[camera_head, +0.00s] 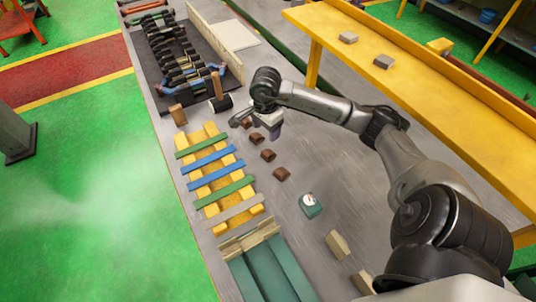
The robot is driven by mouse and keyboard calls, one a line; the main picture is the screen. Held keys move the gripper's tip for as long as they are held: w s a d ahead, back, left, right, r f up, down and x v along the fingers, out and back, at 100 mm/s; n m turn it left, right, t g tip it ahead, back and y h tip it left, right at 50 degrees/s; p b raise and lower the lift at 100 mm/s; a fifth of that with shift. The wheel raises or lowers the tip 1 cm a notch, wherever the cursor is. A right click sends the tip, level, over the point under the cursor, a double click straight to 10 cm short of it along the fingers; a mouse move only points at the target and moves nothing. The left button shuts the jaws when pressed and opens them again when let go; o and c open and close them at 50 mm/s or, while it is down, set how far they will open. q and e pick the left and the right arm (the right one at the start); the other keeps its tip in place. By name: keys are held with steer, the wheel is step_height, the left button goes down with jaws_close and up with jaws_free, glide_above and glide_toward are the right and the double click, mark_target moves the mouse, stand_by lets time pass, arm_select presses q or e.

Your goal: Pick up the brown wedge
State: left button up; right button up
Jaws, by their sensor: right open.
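Several small brown wedges lie in a loose row on the grey worktop. The nearest brown wedge (281,174) is below and right of the others, with another brown wedge (268,155) and a third brown wedge (255,138) behind it. A further brown wedge (247,123) is partly hidden by my right gripper (257,122). That gripper is open, with its jaws over the far end of the row. I cannot tell whether it touches a wedge. My left gripper is not in view.
A yellow rack with coloured strips (245,182) stands left of the wedges. A mallet (219,95) and a wooden block (178,115) lie behind it. A teal device (310,205) and pale blocks (338,245) sit nearer. A raised yellow shelf (430,85) runs along the right.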

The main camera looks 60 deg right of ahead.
mark_target(265, 154)
step_height(265, 154, down, 14)
steer(key=shift+w+a+r+b, duration=0.15)
steer(key=shift+b, duration=0.25)
stand_by(0.4)
steer(key=c, duration=0.8)
